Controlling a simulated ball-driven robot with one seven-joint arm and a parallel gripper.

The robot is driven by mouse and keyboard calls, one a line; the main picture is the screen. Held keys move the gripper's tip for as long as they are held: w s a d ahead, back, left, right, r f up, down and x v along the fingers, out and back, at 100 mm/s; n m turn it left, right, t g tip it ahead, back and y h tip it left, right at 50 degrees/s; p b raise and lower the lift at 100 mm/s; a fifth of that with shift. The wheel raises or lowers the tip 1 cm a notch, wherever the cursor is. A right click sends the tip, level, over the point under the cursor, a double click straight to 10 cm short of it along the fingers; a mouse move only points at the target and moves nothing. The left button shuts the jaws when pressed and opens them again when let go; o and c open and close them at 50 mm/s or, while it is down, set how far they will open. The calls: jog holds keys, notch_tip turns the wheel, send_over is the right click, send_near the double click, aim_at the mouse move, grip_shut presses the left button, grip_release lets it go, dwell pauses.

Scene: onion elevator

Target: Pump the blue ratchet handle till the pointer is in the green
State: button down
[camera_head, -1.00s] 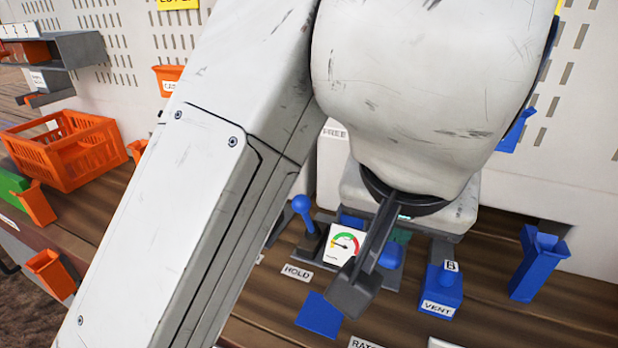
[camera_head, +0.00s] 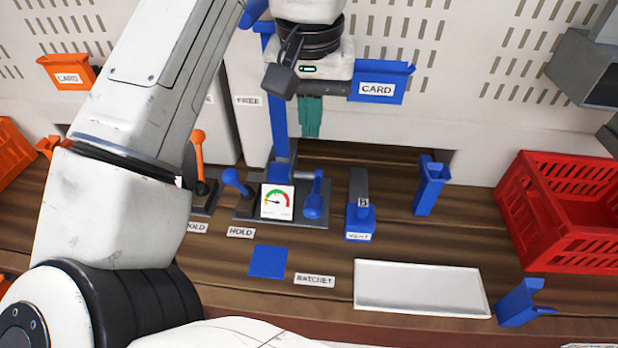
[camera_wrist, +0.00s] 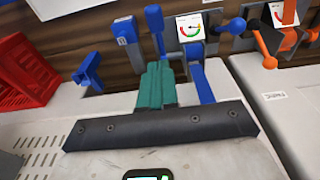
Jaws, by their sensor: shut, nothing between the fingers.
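The blue ratchet handle (camera_head: 314,200) stands just right of the gauge, behind the RATCHET label (camera_head: 314,281); in the wrist view the blue handle (camera_wrist: 154,22) shows beyond my fingers. The gauge (camera_head: 277,201) has a coloured arc with green at the top and red at the right; its dark pointer lies toward the left, outside the green. It also shows in the wrist view (camera_wrist: 190,27). My gripper (camera_head: 309,130), with teal fingers, is shut and empty, raised above and behind the panel, apart from the handle. The fingers show in the wrist view (camera_wrist: 157,85).
The blue HOLD lever (camera_head: 236,182) is left of the gauge, with an orange lever (camera_head: 198,150) farther left. The blue VENT piece (camera_head: 360,222) is to the right. A blue upright (camera_head: 279,120) rises behind the gauge. A white tray (camera_head: 420,288) and red crate (camera_head: 570,225) lie right.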

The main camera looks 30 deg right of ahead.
jog(key=shift+f, duration=0.15)
jog(key=b, duration=0.3)
send_over(310, 200)
notch_tip(310, 200, down, 12)
jog(key=shift+w, duration=0.1)
jog(key=shift+s+a+f+b, duration=0.15)
jog(key=shift+s+f+b, duration=0.2)
jog(key=shift+f+b, duration=0.4)
jog(key=shift+r, duration=0.1)
